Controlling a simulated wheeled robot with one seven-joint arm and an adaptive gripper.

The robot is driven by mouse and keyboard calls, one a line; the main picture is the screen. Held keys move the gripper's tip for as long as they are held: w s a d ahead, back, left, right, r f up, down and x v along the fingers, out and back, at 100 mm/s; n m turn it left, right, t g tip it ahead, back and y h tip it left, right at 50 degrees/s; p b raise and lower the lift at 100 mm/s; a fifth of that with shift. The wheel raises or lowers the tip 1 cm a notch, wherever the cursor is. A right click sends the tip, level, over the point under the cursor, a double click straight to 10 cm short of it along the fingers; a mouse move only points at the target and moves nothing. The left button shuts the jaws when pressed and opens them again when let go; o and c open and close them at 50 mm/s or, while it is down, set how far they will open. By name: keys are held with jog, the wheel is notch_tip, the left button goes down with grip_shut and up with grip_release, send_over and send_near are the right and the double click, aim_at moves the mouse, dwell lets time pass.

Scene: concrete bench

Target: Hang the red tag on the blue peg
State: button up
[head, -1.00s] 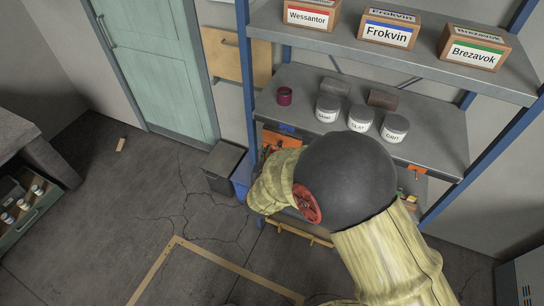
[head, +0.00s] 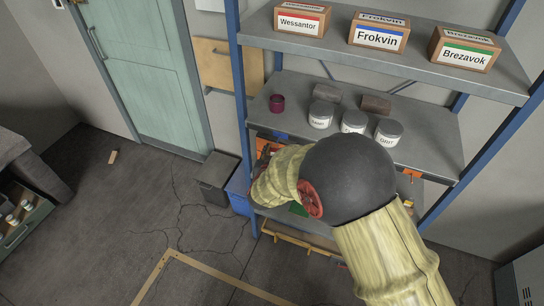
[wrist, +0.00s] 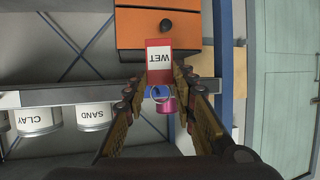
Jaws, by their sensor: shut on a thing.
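The red tag (wrist: 159,45), with a white patch reading WET upside down, sits between the fingertips of my gripper (wrist: 159,80) in the wrist view. My gripper is shut on it. A thin ring shows at the tag's lower end in that view. The blue peg (wrist: 156,91) appears as a small blue patch at the shelf edge, right behind the ring. I cannot tell whether the ring is around the peg or only in front of it. In the head view my arm hides the tag and most of the gripper.
A magenta cup (head: 277,103) and labelled jars (head: 353,121) stand on the middle shelf (head: 428,140). An orange peg (head: 412,173) is on its right front edge. An orange drawer box (wrist: 158,28) is close to the tag. Labelled boxes (head: 379,33) stand on the upper shelf.

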aim_at(277, 149)
jog(key=shift+w+d+b, duration=0.15)
jog(key=shift+w+d, duration=0.05)
jog(key=shift+w, duration=0.35)
jog(key=shift+w+d+b, duration=0.15)
jog(key=shift+w+d, duration=0.05)
jog(key=shift+w, duration=0.35)
jog(key=shift+w+d+f+b, duration=0.2)
jog(key=shift+w+f+b, duration=0.15)
jog(key=shift+w, duration=0.25)
jog(key=o, duration=0.9)
jog(key=shift+f, duration=0.1)
jog(key=shift+c, duration=0.2)
